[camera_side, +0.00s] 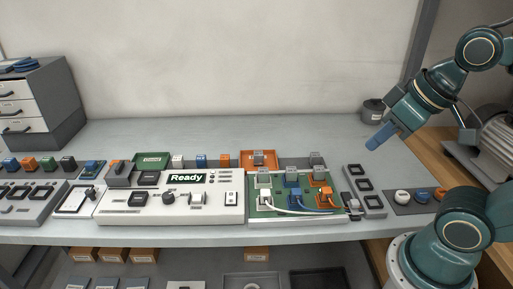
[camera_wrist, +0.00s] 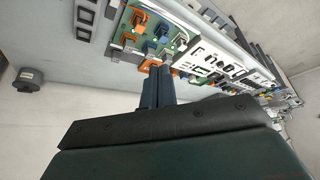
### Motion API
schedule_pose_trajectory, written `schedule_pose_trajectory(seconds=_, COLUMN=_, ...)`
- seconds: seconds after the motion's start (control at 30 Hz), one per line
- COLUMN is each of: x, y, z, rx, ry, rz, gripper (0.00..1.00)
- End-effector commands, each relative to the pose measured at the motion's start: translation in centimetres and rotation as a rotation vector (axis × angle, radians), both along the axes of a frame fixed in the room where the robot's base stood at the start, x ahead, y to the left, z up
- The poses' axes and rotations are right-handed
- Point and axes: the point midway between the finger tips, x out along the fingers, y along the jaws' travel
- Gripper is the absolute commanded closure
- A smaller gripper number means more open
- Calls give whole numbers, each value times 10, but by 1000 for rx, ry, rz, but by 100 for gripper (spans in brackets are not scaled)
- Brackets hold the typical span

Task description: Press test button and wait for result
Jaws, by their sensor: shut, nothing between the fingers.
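My gripper (camera_side: 376,142) is shut and empty, in the air right of and above the board. In the wrist view its blue fingers (camera_wrist: 158,86) are together, with the board and unit beyond.
Right of the board lie a grey tray with square openings (camera_side: 375,208) and a dark strip with round parts (camera_side: 403,210). A dark round pot (camera_side: 374,110) stands at the back right. Coloured blocks line the bench at left, beside a drawer cabinet (camera_side: 20,112).

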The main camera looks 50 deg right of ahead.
Motion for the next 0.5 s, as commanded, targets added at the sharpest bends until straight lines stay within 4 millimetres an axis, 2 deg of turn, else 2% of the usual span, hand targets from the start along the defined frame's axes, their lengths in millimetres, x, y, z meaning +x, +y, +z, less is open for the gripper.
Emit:
schedule_pose_trajectory(seconds=0.27, x=5, y=1, z=1, rx=-6, ry=-3, rz=18, gripper=100)
schedule_pose_trajectory(seconds=0.5, x=30, y=7, z=5, rx=-33, ry=-21, rz=99, gripper=100)
